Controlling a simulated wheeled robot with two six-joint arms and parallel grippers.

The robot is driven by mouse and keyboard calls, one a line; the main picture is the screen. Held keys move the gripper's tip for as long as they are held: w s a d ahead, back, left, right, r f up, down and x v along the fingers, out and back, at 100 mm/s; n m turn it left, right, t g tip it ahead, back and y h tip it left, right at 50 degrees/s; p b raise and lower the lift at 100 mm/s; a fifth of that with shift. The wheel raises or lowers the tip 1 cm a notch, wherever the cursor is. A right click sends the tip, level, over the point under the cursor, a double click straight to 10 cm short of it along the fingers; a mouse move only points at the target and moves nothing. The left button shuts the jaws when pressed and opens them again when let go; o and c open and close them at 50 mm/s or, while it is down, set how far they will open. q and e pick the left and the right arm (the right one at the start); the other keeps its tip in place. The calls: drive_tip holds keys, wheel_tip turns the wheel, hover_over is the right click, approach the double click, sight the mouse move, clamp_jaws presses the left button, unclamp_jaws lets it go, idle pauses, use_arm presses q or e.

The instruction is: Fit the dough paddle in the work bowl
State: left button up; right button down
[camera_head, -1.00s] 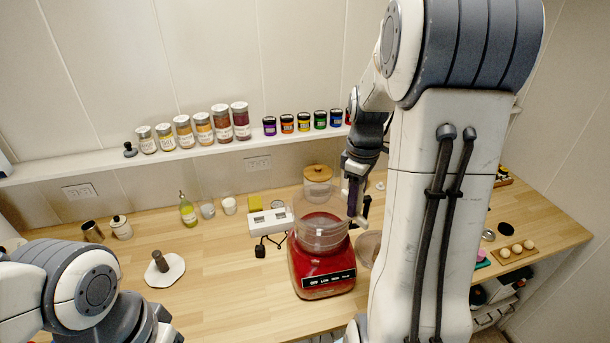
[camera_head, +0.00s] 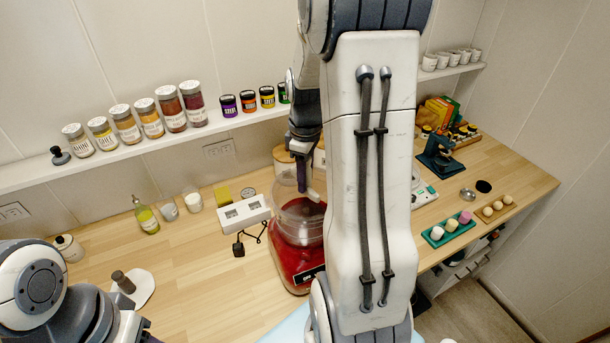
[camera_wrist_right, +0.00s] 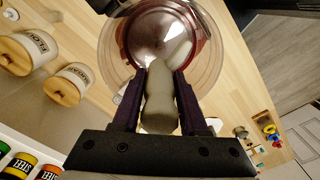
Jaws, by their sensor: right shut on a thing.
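The red food processor (camera_head: 292,266) stands on the wooden counter with its clear work bowl (camera_head: 297,232) on top. My right gripper (camera_head: 308,180) points down over the bowl's opening. In the right wrist view it is shut on the pale grey dough paddle (camera_wrist_right: 159,98), held between dark fingers. The paddle's lower end (camera_head: 316,197) shows just below the fingers in the head view. In the wrist view the round bowl (camera_wrist_right: 165,38) lies beyond the paddle; whether they touch, I cannot tell. My right arm hides the bowl's right side. My left arm shows at bottom left, its gripper out of view.
A white box (camera_head: 244,213) with a black plug (camera_head: 238,249) is left of the processor. Wooden-lidded canisters (camera_head: 283,158) stand behind it. A teal tray (camera_head: 448,230) is to the right. Jars line the wall shelf (camera_head: 130,152). The counter's front left is fairly clear.

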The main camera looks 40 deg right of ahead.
drive_tip(key=b, duration=0.4)
hover_over(307, 210)
drive_tip(key=shift+w+f, duration=0.1)
drive_tip(key=shift+f, duration=2.8)
drive_tip(key=shift+p, duration=0.35)
drive_tip(key=shift+f+b, duration=2.6)
drive_tip(key=shift+f, duration=0.9)
drive_tip(key=shift+c, duration=1.8)
unclamp_jaws()
